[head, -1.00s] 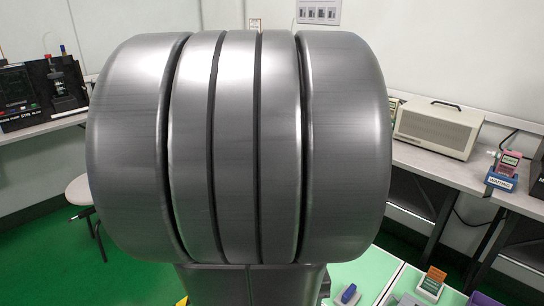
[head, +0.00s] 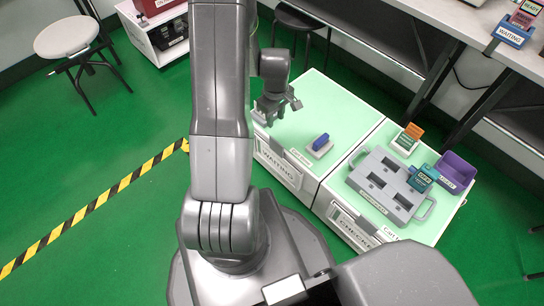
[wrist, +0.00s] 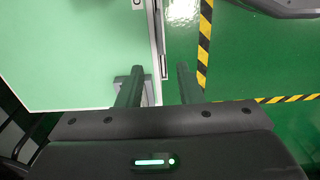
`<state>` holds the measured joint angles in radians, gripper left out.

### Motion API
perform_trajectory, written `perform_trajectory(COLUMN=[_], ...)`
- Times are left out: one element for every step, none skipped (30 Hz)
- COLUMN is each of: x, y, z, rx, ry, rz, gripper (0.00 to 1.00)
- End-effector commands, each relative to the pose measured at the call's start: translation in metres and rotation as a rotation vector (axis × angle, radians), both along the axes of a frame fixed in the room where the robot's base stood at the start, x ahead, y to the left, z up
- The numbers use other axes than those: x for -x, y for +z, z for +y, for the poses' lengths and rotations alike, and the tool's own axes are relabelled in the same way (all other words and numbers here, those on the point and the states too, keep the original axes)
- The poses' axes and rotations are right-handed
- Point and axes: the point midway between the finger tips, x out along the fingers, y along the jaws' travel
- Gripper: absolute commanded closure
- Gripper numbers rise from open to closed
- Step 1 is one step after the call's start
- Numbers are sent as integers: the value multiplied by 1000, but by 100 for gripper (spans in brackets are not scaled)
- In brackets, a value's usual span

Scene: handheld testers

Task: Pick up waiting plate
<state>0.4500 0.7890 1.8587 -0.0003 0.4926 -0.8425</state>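My gripper (head: 275,105) hangs over the left edge of the pale green top of the cart labelled WAITING (head: 280,168). Its fingers are apart and nothing shows between them in the wrist view (wrist: 159,82), over the cart edge and green floor. A small blue piece (head: 321,141) stands on a grey base (head: 319,149) on that cart, right of my gripper and apart from it. A blue holder labelled WAITING (head: 509,36) sits on the bench at far right, with orange and green plates (head: 525,14) in it. Which item is the waiting plate cannot be told.
The adjoining cart (head: 437,221) bears a grey tray (head: 372,204) with handles and recesses, a teal piece (head: 423,178), an orange piece (head: 408,138) and a purple bin (head: 455,172). A black stool (head: 302,20) stands behind. Green floor is open at left.

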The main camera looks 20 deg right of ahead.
Motion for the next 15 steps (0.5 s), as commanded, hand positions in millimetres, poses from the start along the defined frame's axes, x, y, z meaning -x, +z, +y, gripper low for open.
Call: perform_trajectory(x=[1,1,1,1,1,1,1,2,2,1,1,1,1,1,1], y=[-9,-14,-22,-29,-35,-44,-50,-55,-62,-67,-71,-75,-78,-80,-81], z=[0,0,0,0,0,0,0,0,0,0,0,0,0,0,0], rx=[-1,-2,-2,-3,-3,-3,-3,-3,-2,-2,-2,-2,-1,-1,-1], ry=[1,1,1,1,1,0,0,0,0,0,0,0,0,0,0], rz=[3,3,4,4,4,4,4,4,4,3,4,3,3,2,1], gripper=[67,67,67,67,67,67,67,67,67,67,67,67,67,67,67])
